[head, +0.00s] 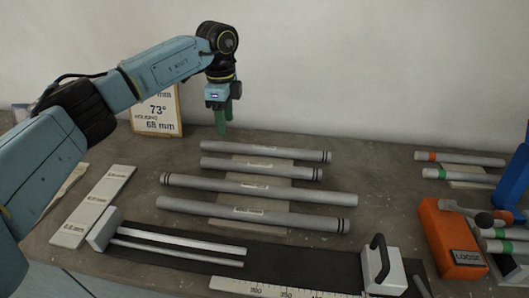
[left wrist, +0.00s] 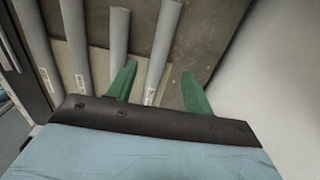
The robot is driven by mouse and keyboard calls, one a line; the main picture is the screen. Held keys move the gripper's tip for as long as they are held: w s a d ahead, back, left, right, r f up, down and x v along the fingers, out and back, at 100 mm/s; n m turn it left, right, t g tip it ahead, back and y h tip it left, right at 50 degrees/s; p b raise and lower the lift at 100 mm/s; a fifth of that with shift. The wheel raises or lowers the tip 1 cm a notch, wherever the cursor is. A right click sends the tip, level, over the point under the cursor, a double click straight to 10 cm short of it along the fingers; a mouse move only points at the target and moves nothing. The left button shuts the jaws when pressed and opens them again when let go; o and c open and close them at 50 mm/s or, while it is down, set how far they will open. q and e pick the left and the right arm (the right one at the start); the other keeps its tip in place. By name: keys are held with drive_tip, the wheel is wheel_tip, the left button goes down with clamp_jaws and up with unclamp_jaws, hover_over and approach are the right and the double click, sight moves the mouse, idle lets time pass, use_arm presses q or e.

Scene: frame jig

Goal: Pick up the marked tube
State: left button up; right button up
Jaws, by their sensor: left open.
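Several grey tubes lie side by side on a pale support strip, each with a small white label. The farthest tube (head: 265,151) and the second tube (head: 262,168) have dark bands at their right ends. The third tube (head: 315,196) is long, and the nearest tube (head: 290,219) has dark bands at its right end. I cannot tell which is the marked tube. My left gripper (head: 224,122) is open and empty, pointing down above and behind the farthest tube. In the left wrist view its green fingers (left wrist: 160,86) are apart, with tube ends (left wrist: 163,45) beyond.
A sign (head: 157,114) leans at the wall. Pale plates (head: 95,205) lie left. A rail fixture (head: 180,247) with a ruler and a clamp block (head: 383,272) spans the front. An orange "LOOSE" box (head: 450,240), banded tubes (head: 458,158) and a blue object (head: 514,180) stand right.

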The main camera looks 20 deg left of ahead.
sight(226, 143)
use_arm(q)
wheel_tip(226, 143, down, 3)
drive_tip(key=shift+r, duration=0.2)
drive_tip(key=f, duration=0.5)
drive_tip(key=shift+a+f+b, duration=0.1)
drive_tip(key=shift+a+b, duration=0.2)
drive_tip(key=shift+b, duration=0.05)
clamp_jaws()
